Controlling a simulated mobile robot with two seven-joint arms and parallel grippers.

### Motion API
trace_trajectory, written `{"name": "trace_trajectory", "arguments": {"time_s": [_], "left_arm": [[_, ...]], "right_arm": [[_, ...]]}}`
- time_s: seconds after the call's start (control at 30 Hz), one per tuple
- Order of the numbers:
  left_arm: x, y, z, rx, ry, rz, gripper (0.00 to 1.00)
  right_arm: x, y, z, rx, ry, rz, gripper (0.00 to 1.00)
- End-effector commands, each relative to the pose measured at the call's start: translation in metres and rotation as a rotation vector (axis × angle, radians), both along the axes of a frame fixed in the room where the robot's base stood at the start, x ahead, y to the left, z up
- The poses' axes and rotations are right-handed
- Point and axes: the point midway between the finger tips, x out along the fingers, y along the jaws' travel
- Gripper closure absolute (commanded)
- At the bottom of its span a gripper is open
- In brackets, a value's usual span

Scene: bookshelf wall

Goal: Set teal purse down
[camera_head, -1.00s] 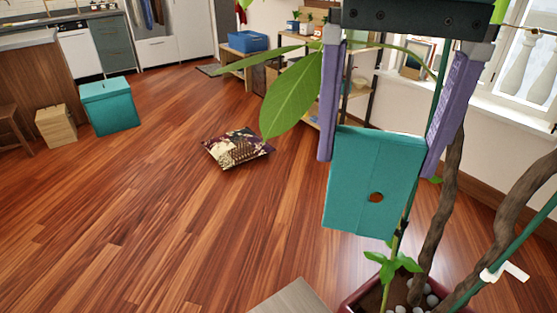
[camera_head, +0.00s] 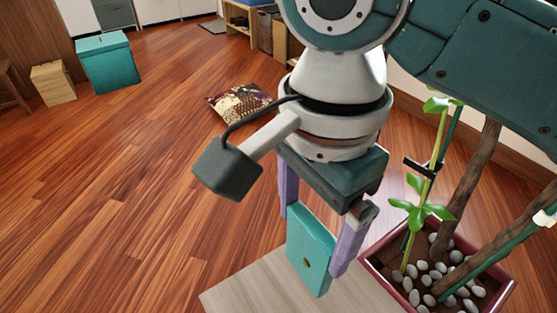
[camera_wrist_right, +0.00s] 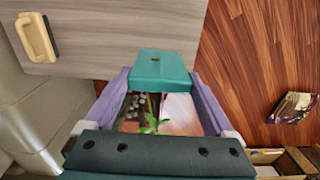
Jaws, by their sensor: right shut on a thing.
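The teal purse (camera_head: 311,252) is a flat, boxy piece with a small brown round spot on its face. My right gripper (camera_head: 313,238) has its purple fingers on either side of the purse and is shut on it. In the head view the purse hangs below the gripper, in front of the edge of a pale wooden surface (camera_head: 250,292); I cannot tell whether they touch. In the right wrist view the purse (camera_wrist_right: 160,66) sits between the fingertips (camera_wrist_right: 161,80), overlapping the edge of the pale surface (camera_wrist_right: 115,35). My left gripper is not in view.
A dark red planter (camera_head: 500,300) with pebbles and stems stands right of the pale surface. A cream-and-tan object (camera_wrist_right: 37,38) lies on that surface. A patterned cushion (camera_head: 238,103), teal box (camera_head: 108,65) and wooden box (camera_head: 52,84) are on the otherwise open floor.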

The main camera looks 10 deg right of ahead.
Motion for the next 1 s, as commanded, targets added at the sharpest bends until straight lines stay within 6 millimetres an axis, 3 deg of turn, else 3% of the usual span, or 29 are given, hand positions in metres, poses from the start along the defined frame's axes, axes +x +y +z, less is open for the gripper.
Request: {"name": "trace_trajectory", "arguments": {"time_s": [0.03,0.2,0.43,0.6,1.0], "left_arm": [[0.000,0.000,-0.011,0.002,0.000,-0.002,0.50],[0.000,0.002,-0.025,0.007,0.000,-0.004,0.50],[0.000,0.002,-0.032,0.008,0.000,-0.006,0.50],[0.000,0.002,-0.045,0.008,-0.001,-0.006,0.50],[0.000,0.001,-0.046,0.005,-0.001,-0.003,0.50]], "right_arm": [[-0.001,-0.001,-0.021,-0.004,0.003,-0.001,1.00],[0.000,-0.001,-0.060,-0.004,0.001,0.000,1.00],[0.000,-0.001,-0.082,-0.002,-0.001,0.002,1.00],[0.000,-0.001,-0.111,-0.002,-0.001,0.002,1.00],[0.000,0.000,-0.119,0.000,-0.002,0.001,1.00]]}}
